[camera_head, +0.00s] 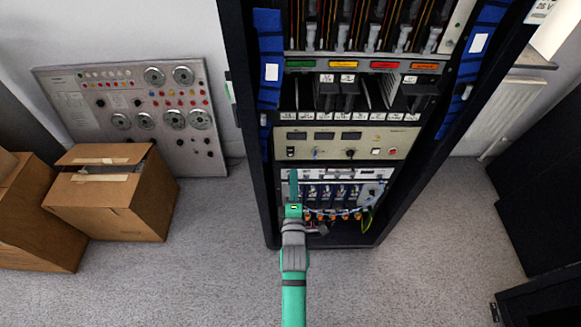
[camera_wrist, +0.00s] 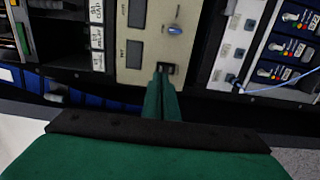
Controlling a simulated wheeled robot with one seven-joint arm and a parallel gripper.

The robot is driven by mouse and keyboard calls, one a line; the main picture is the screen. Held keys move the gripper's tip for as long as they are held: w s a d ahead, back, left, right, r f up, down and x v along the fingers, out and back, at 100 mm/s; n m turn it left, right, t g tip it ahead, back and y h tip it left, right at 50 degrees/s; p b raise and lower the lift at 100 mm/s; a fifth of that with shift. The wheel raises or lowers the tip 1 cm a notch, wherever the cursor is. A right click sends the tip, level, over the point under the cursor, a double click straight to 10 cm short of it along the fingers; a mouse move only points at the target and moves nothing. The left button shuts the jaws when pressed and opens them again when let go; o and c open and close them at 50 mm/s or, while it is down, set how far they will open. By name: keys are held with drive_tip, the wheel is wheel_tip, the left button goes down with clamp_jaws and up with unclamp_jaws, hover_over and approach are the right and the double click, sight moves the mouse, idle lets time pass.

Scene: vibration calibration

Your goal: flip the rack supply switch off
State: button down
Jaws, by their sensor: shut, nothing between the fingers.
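The rack supply switch appears to be the small black rocker (camera_head: 290,152) at the left end of the cream panel (camera_head: 403,138) in the equipment rack. In the wrist view the black switch (camera_wrist: 172,68) is right at my fingertips, partly covered by them. My green gripper (camera_head: 293,172) is shut and empty, just below the switch in the head view. In the wrist view the closed fingers (camera_wrist: 160,72) point at the panel's switch. I cannot tell whether they touch it, or which way the switch is set.
A blue knob (camera_wrist: 174,30) sits near the switch on the same panel. Below the panel are modules with wiring (camera_head: 335,193). Cardboard boxes (camera_head: 110,195) and a grey instrument panel (camera_head: 190,150) stand at the left. The floor (camera_head: 450,240) right of the rack is clear.

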drive_tip(key=s, duration=0.2)
drive_tip(key=s+a, duration=0.1)
drive_tip(key=s, duration=0.2)
drive_tip(key=shift+s+r, duration=0.1)
drive_tip(key=shift+s, duration=0.1)
idle(0.4)
drive_tip(key=s+a+f+m+g+y, duration=0.2)
drive_tip(key=s+m, duration=0.6)
drive_tip(key=s, duration=1.2)
drive_tip(key=s+a+r+m, duration=0.1)
drive_tip(key=s+r+m, duration=0.1)
drive_tip(key=s+m, duration=0.2)
drive_tip(key=s+a+r+m, duration=0.1)
drive_tip(key=s+m, duration=0.4)
drive_tip(key=s, duration=0.6)
drive_tip(key=shift+s+a+r+g, duration=0.2)
drive_tip(key=shift+s+r+g, duration=0.15)
drive_tip(key=shift+r, duration=0.5)
